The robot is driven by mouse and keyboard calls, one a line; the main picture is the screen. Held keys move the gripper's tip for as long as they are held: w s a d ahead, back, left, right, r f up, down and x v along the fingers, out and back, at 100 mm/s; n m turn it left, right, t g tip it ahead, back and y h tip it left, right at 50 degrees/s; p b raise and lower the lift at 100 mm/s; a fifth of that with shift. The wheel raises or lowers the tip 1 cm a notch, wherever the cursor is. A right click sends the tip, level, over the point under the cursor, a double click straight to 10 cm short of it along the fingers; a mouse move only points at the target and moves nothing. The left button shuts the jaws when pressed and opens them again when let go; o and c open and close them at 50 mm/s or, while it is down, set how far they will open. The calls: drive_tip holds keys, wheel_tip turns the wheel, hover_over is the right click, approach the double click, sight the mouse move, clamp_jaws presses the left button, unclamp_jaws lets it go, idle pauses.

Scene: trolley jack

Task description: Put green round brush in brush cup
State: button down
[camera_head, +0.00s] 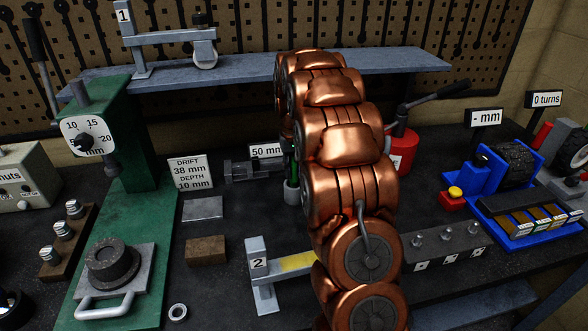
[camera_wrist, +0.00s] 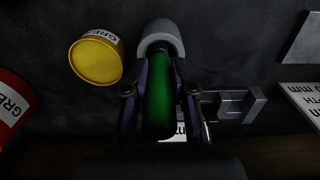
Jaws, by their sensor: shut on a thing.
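The green round brush (camera_wrist: 158,105) shows in the wrist view as a green cylinder between the two fingers of my gripper (camera_wrist: 159,72), which is shut on it. A pale grey rounded piece (camera_wrist: 160,36) sits at the brush's far end; I cannot tell whether it is the brush head or the cup. In the head view a strip of green (camera_head: 291,168) shows left of my copper arm, upright, with a pale grey cylinder (camera_head: 292,191) at its lower end near the bench. My arm hides most of the gripper there. I cannot clearly identify the brush cup.
A yellow-topped tin (camera_wrist: 96,60) stands left of the gripper in the wrist view, with a red tin (camera_wrist: 14,108) farther left. A grey metal fixture (camera_head: 250,169) lies left of the brush in the head view. A raised grey shelf (camera_head: 250,68) runs behind.

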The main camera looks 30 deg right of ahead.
drive_tip(key=shift+f, duration=0.1)
drive_tip(key=c, duration=0.9)
unclamp_jaws()
wheel_tip(320, 180, up, 12)
drive_tip(key=shift+r, duration=0.1)
